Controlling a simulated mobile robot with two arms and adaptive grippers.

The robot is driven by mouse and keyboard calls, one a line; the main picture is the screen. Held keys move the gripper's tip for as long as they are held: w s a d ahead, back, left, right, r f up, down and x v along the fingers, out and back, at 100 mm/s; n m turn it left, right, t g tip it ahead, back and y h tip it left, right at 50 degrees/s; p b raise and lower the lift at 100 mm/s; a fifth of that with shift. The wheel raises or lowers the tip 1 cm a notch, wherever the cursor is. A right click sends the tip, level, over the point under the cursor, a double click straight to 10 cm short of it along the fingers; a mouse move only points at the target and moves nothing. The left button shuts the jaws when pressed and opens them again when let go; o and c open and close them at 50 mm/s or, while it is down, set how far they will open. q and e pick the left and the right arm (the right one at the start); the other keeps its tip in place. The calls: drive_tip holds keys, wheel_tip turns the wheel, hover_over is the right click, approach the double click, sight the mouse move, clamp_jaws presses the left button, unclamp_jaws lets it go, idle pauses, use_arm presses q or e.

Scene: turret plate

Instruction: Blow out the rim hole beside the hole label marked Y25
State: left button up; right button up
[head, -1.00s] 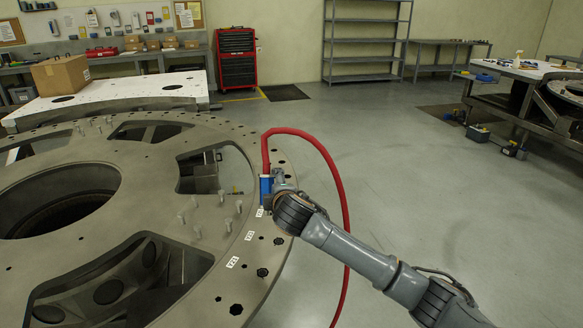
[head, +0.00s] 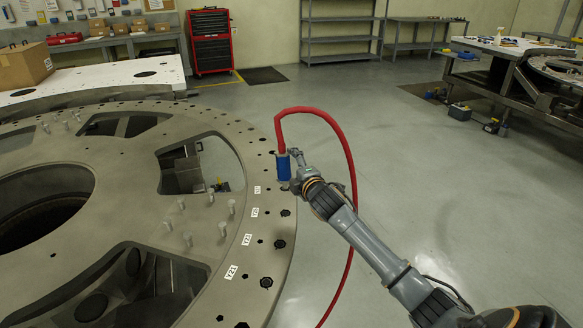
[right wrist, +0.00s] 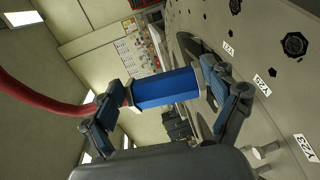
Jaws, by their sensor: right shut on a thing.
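The hole label Y25 (head: 254,212) is on the turret plate (head: 215,160), between labels Y23 (head: 247,239) and Y27 (head: 258,189). Beside Y25, outward on the rim, is a dark rim hole (head: 285,212). In the right wrist view label Y25 (right wrist: 262,85) also shows. My right gripper (head: 291,165) is shut on a blue air tool (head: 284,168) with a red hose. The tool stands roughly upright at the rim, just beyond the Y25 hole in the picture, near Y27. Its lower tip and its height above the plate are unclear. My left gripper is not in view.
Label Y21 (head: 231,271) and more rim holes lie nearer. Short pegs (head: 222,229) stand up from the plate inward of the labels. The red hose (head: 350,165) loops over and down beside my right arm. Open floor lies right of the plate.

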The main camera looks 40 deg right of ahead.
drive_tip(key=shift+w+f+b, duration=0.2)
drive_tip(key=shift+f+b, duration=1.5)
drive_tip(key=shift+f, duration=0.65)
drive_tip(key=shift+w+f+b, duration=0.15)
drive_tip(key=shift+f+b, duration=1.55)
drive_tip(key=shift+f, duration=0.65)
drive_tip(key=shift+p, duration=0.3)
drive_tip(key=shift+s+f+b, duration=0.1)
drive_tip(key=shift+f+b, duration=0.35)
drive_tip(key=shift+f, duration=0.3)
drive_tip(key=shift+s+f, duration=0.1)
drive_tip(key=shift+f, duration=0.2)
